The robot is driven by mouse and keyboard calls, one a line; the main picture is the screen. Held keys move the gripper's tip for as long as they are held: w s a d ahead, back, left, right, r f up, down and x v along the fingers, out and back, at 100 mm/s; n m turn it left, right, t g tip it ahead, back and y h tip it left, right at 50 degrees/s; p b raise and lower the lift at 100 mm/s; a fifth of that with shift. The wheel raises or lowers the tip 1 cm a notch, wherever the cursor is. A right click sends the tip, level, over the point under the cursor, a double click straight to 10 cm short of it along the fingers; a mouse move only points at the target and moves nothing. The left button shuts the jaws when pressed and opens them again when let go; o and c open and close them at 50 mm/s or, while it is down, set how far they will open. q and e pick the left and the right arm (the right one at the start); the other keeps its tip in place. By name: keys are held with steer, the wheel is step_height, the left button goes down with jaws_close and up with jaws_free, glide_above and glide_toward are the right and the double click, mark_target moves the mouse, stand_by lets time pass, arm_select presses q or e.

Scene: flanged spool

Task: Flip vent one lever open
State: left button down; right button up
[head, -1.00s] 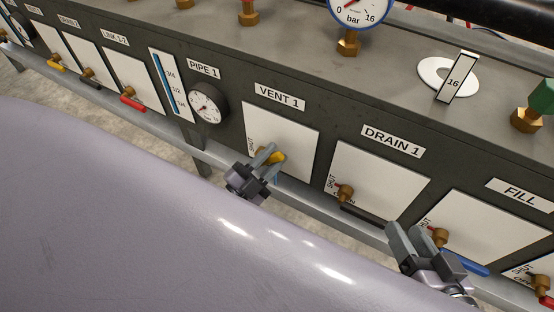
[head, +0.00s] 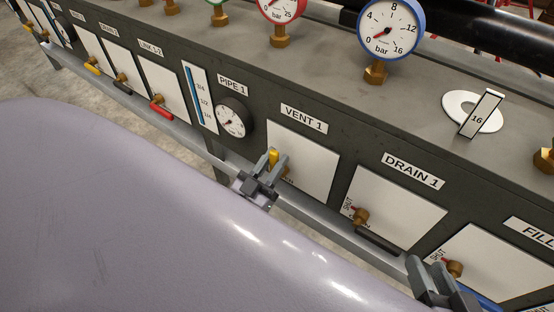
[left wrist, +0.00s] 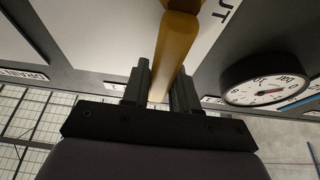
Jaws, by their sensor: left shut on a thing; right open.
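The yellow vent one lever (head: 273,157) is on the white panel under the "VENT 1" label (head: 303,118), at its left side. It points upward there, with its lower part hidden by my left gripper. My left gripper (head: 273,168) is shut on the lever. In the left wrist view, the yellow lever (left wrist: 172,50) runs down between the two dark fingers (left wrist: 160,88). My right gripper (head: 433,274) is open and empty, in front of the panel near the brass FILL valve (head: 454,268).
The DRAIN 1 valve (head: 360,215) with a black lever stands right of vent one. The round PIPE 1 gauge (head: 231,117) is to its left. A grey rail (head: 330,220) runs below the panels. My large pale body fills the lower left.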

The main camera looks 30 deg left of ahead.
arm_select(q)
steer(key=shift+w+a+n, duration=0.1)
steer(key=shift+a+n, duration=0.1)
steer(key=shift+n, duration=0.1)
steer(key=c, duration=1)
jaws_free()
steer(key=shift+o, duration=0.2)
steer(key=shift+d+f, duration=0.1)
arm_select(e)
steer(key=shift+s, duration=0.1)
